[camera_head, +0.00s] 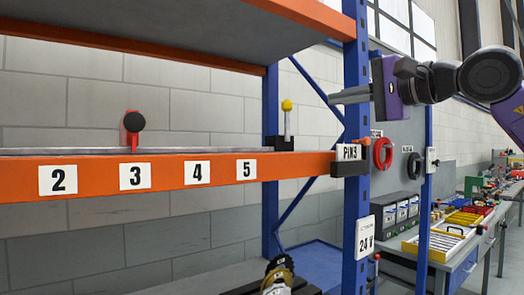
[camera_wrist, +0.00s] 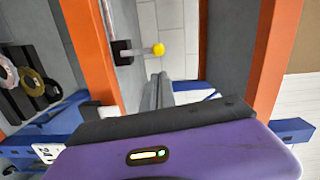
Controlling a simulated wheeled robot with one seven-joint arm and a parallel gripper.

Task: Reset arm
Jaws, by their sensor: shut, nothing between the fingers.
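My gripper (camera_head: 336,98) is at the upper right in the head view, level with the blue upright and pointing left. Its grey fingers are together and empty, and they also show in the wrist view (camera_wrist: 158,88) beyond the purple housing. A yellow-topped pin (camera_head: 287,107) stands upright in a black holder (camera_head: 279,143) at the right end of the shelf rail, left of my fingertips and apart from them. The yellow knob also shows in the wrist view (camera_wrist: 158,49). A red carrier with a black knob (camera_head: 133,122) is on the rail above the label 3.
The orange beam (camera_head: 100,178) carries labels 2 to 5, and a PIN3 label (camera_head: 349,153) is at its right end. A blue upright (camera_head: 356,200) stands close by my gripper. An upper shelf (camera_head: 170,30) hangs overhead. Workbenches with yellow trays (camera_head: 433,244) are at right.

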